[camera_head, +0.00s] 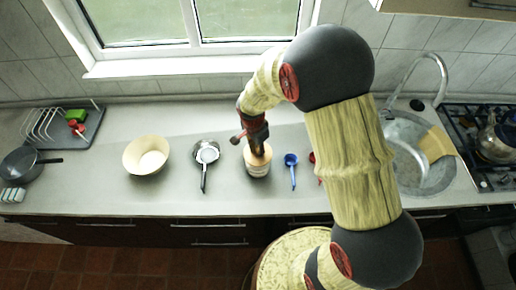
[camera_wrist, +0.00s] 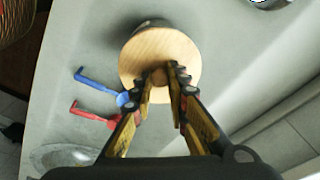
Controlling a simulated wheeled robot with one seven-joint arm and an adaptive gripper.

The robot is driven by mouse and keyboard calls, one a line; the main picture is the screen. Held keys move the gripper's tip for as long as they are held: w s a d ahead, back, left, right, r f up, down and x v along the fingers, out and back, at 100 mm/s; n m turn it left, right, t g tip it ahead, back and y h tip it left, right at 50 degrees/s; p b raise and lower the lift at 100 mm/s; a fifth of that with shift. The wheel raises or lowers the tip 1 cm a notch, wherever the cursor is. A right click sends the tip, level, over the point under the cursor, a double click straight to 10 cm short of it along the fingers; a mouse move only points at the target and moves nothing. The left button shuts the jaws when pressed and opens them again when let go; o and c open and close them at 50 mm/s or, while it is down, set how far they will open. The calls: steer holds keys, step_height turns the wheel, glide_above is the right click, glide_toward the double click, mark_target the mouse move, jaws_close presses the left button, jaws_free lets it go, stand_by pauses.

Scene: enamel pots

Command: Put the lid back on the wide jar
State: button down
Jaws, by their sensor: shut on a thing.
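The round wooden lid (camera_wrist: 150,48) is in the wrist view, and my gripper (camera_wrist: 161,76) is shut on the knob at its middle. The lid lies over the jar's mouth and looks about level. I cannot tell whether it touches the rim or hangs just above it.
A blue ladle (camera_head: 292,172) and a red utensil (camera_head: 314,158) lie right of the jar. A strainer-like pan (camera_head: 206,154) and a cream bowl (camera_head: 146,155) stand left. The sink (camera_head: 405,129) and stove are farther right. The counter's front edge is close to the jar.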

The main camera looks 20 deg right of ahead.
stand_by(0.3)
steer(key=c, duration=1.7)
jaws_free()
steer(key=o, duration=0.5)
steer(key=shift+r+p, duration=1.75)
steer(key=shift+r, duration=1.75)
steer(key=c, duration=0.3)
jaws_close()
steer(key=shift+f, duration=0.2)
